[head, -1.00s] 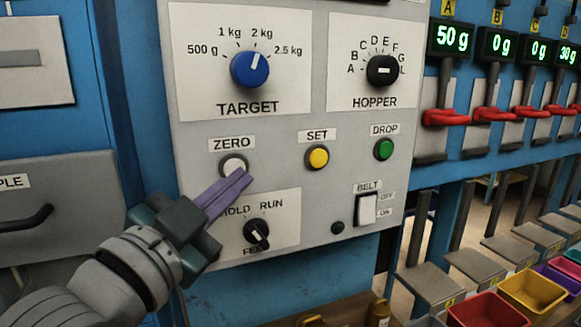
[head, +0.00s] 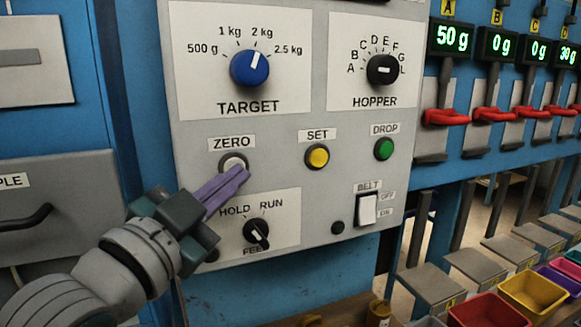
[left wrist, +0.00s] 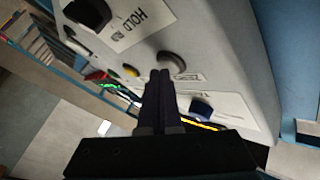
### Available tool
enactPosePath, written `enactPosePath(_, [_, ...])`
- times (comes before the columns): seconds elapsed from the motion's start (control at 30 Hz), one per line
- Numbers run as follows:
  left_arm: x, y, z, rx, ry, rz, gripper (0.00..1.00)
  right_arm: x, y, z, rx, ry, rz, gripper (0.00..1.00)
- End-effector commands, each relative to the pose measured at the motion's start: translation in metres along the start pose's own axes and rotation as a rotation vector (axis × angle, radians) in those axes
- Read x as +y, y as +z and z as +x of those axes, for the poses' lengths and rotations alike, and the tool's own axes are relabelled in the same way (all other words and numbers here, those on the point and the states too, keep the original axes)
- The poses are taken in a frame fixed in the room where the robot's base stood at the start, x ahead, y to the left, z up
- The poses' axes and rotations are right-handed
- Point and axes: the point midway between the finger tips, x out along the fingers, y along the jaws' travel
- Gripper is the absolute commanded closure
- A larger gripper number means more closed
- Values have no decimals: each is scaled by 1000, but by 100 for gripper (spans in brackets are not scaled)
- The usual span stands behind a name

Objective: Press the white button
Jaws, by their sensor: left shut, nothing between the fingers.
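The white button (head: 233,163) is a round cap in a dark ring under the ZERO label on the grey panel. In the left wrist view, a round button (left wrist: 172,61) beside the ZERO label shows just beyond the fingertips. My left gripper (head: 243,174), with purple fingers, is shut and empty. Its tips are just below and right of the white button in the head view, overlapping its lower rim. I cannot tell whether they touch it. It also shows in the left wrist view (left wrist: 160,74). My right gripper is not in view.
Nearby on the panel (head: 290,135) are a yellow SET button (head: 317,156), a green DROP button (head: 384,149), a black HOLD/RUN knob (head: 256,234), a blue TARGET knob (head: 250,68), a black HOPPER knob (head: 383,69) and a white BELT switch (head: 367,209). A drawer handle (head: 28,217) is at left.

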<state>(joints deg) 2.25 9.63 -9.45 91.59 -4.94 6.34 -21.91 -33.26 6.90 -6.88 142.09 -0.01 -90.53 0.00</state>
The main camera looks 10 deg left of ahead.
Motion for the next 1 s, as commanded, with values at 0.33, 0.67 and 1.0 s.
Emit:
enactPosePath(0.33, [-2, 3, 3, -2, 1, -1, 100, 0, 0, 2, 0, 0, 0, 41])
enactPosePath(0.67, [-2, 3, 3, -3, 1, 0, 100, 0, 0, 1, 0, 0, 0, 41])
enactPosePath(1.0, [4, -5, -6, -3, 1, -2, 100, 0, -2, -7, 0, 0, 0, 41])
